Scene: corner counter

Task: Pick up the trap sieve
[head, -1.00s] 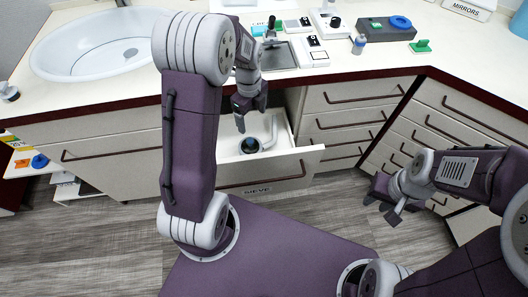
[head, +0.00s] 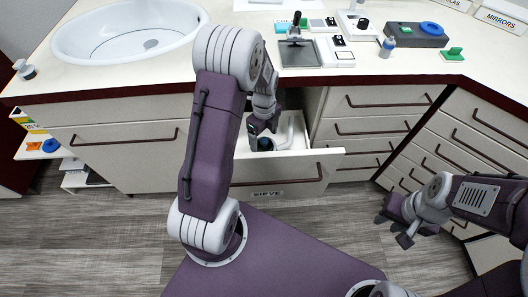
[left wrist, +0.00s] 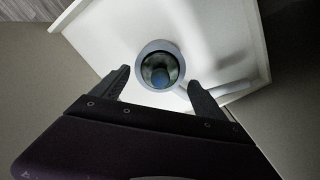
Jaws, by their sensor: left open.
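The trap sieve seems to be the dark, bluish round piece (left wrist: 160,72) inside a pale grey ring in the open drawer labelled SIEVE (head: 318,170). The left gripper points down into the drawer and is open and empty. In the left wrist view its fingers (left wrist: 158,82) stand apart on either side of the ring's near edge; I cannot tell their height above it. My right gripper (head: 393,230) is open and empty, out over the floor at the right.
A pale curved pipe (head: 290,132) joins the ring's right side in the drawer. The drawer walls stand close around the gripper. The counter edge (head: 385,80) overhangs behind, with a sink (head: 75,45) at the left and several small items at the back.

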